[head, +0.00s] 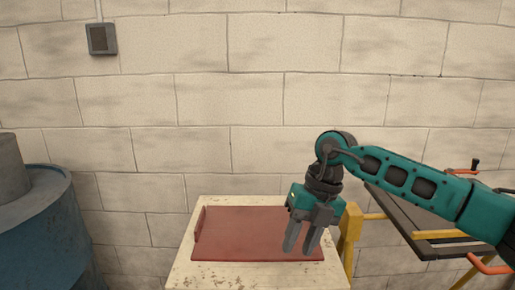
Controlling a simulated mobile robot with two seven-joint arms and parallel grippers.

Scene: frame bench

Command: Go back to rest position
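My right gripper (302,238) hangs pointing down over the right part of a red mat or tray (245,235) on a pale bench (203,275). Its two grey fingers are apart, with nothing seen between them. I cannot tell how far its tips are above the red surface. My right arm comes in from the right edge and bends down at the wrist. My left gripper is not in view.
A blue drum (40,235) stands at the left. A dark frame with yellow and orange parts (425,240) is at the right, behind and below my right arm. A block wall (225,100) with a grey switch box (102,39) closes off the back.

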